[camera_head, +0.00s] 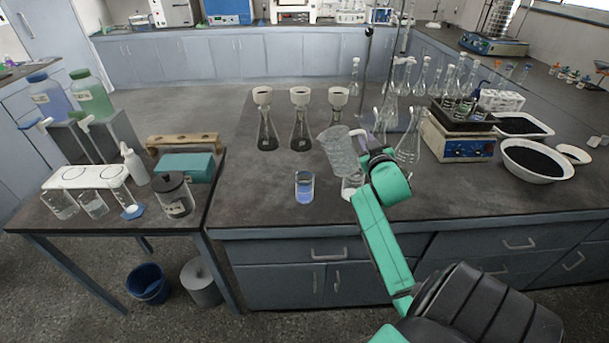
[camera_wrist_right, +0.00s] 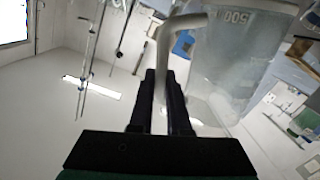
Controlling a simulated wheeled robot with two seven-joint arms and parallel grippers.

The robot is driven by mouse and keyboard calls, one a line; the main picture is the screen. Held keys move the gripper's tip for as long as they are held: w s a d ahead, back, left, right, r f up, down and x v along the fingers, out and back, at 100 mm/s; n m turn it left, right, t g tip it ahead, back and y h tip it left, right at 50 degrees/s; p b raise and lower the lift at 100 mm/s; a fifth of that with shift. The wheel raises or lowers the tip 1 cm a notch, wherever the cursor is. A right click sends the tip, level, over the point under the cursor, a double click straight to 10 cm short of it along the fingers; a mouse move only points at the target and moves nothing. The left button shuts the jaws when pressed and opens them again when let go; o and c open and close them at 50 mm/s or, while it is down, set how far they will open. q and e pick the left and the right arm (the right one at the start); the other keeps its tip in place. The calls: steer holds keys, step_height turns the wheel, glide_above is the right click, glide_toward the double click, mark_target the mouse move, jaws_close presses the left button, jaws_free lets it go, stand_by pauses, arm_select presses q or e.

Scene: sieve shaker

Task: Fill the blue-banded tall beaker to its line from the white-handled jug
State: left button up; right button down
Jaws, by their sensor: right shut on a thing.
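My right gripper (camera_head: 366,152) is shut on the pale handle (camera_wrist_right: 166,55) of a clear jug (camera_head: 339,153). The jug is held tilted above the bench; its wall with the number 500 fills the upper right of the right wrist view (camera_wrist_right: 235,60). I cannot tell how much liquid is in it. No stream shows. A small clear glass vessel (camera_head: 348,188) stands below the jug, partly hidden by my right arm; I cannot see a band on it. A glass beaker with blue in its lower part (camera_head: 304,187) stands left of it; I cannot tell band from liquid. My left gripper is out of view.
Several flasks with funnels (camera_head: 299,130) stand behind, left of the jug. Clear flasks (camera_head: 408,145) crowd the right, near a shaker (camera_head: 462,146) and a white bowl of dark grains (camera_head: 538,178). A side table (camera_head: 95,232) holds more glassware. The bench front left is clear.

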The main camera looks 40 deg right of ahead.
mark_target(352, 145)
steer(key=shift+w+a+n+b, duration=0.25)
steer(key=shift+a+n+b, duration=0.15)
steer(key=shift+a+n, duration=0.25)
steer(key=shift+w+d+f, duration=0.1)
steer(key=shift+w, duration=0.2)
steer(key=shift+s+a, duration=0.2)
steer(key=shift+a, duration=0.1)
steer(key=shift+w+d, duration=0.15)
steer(key=shift+w, duration=0.2)
steer(key=shift+s+a+r+n, duration=0.15)
steer(key=shift+a+r+n, duration=0.05)
steer(key=shift+a+n, duration=0.15)
steer(key=shift+w+d+f, duration=0.15)
steer(key=shift+w+d, duration=0.05)
steer(key=shift+w, duration=0.1)
steer(key=shift+s+a+r, duration=0.15)
steer(key=shift+a+r, duration=0.05)
steer(key=shift+a, duration=0.1)
steer(key=shift+w+d+f+g, duration=0.1)
steer(key=shift+w+g, duration=0.2)
steer(key=shift+s+a+n, duration=0.1)
steer(key=shift+a+n, duration=0.15)
steer(key=shift+n, duration=0.05)
steer(key=shift+w+d, duration=0.1)
steer(key=shift+w, duration=0.2)
steer(key=shift+s+a+r, duration=0.2)
steer(key=shift+a, duration=0.05)
steer(key=shift+w+d+f, duration=0.15)
steer(key=shift+w, duration=0.15)
